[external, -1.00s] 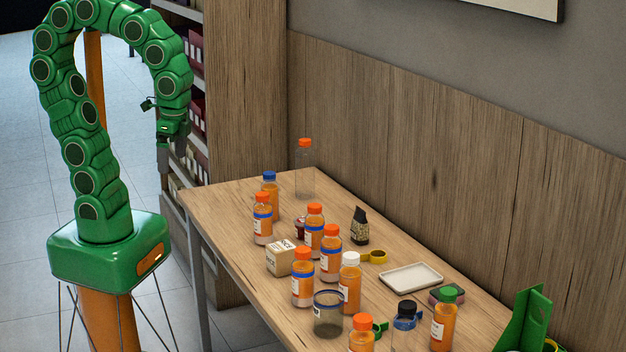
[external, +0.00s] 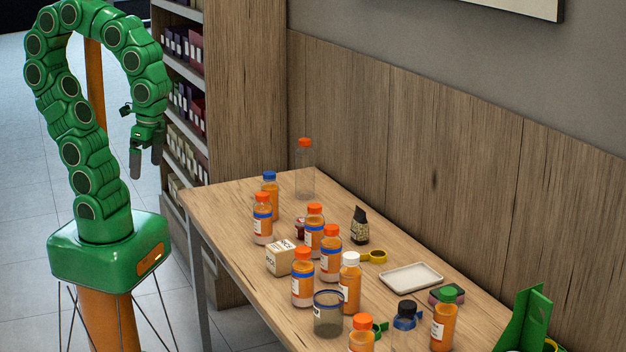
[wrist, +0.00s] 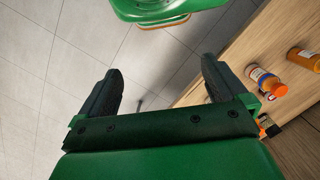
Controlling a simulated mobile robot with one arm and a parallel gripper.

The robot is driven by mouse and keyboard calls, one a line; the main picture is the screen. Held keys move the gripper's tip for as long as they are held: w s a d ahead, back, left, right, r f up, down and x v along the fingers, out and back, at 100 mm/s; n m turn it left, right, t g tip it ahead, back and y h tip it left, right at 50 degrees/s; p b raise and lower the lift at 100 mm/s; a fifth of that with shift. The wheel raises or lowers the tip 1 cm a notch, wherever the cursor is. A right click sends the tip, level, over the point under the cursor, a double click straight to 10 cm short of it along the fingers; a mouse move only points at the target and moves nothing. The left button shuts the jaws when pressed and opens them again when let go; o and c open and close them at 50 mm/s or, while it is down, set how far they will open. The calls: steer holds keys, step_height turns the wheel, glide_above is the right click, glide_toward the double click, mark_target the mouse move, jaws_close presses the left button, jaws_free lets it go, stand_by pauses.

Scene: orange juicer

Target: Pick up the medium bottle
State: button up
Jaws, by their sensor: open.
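Several bottles stand upright on the wooden table (external: 228,205), and I cannot tell which is the medium one. Orange-capped ones with orange contents include one at the left (external: 262,222), one in the middle (external: 314,230) and one nearer the front (external: 302,280). A blue-capped bottle (external: 270,190), a white-capped bottle (external: 349,285) and a green-capped bottle (external: 444,322) also stand there. A clear, orange-capped bottle (external: 304,175) is at the far end. My gripper (external: 146,162) is open and empty, left of the table and clear of every bottle. The wrist view shows its spread fingers (wrist: 160,72).
Among the bottles are a small box (external: 280,258), a clear jar (external: 328,318), yellow tape (external: 373,257) and a white tray (external: 411,278). A green bracket (external: 524,318) stands at the right. A shelf (external: 187,95) is behind my arm. The table's near left corner is clear.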

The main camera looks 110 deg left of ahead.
step_height(320, 180, up, 4)
steer(key=w+a+n+t, duration=0.1)
steer(key=w+a+t, duration=0.15)
steer(key=w, duration=0.35)
steer(key=w+a+f+n+t, duration=0.1)
steer(key=w+a, duration=0.2)
steer(key=w, duration=0.3)
steer(key=w+a+n+t, duration=0.1)
steer(key=w+a, duration=0.2)
steer(key=w, duration=0.3)
steer(key=w+a+n+t+y, duration=0.15)
steer(key=w+a, duration=0.25)
steer(key=a, duration=0.4)
steer(key=w+a+n+t+y, duration=0.15)
steer(key=w+a, duration=0.25)
steer(key=a, duration=0.4)
steer(key=r+n+g+y, duration=0.1)
steer(key=n+y, duration=0.7)
steer(key=y, duration=0.2)
glide_above(305, 161)
steer(key=s+d, duration=0.4)
step_height(305, 161, down, 23)
steer(key=shift+w+a+f, duration=0.35)
steer(key=shift+a+f, duration=0.15)
steer(key=shift+a, duration=0.1)
steer(key=shift+x, duration=3.4)
steer(key=shift+r, duration=0.15)
steer(key=c, duration=1)
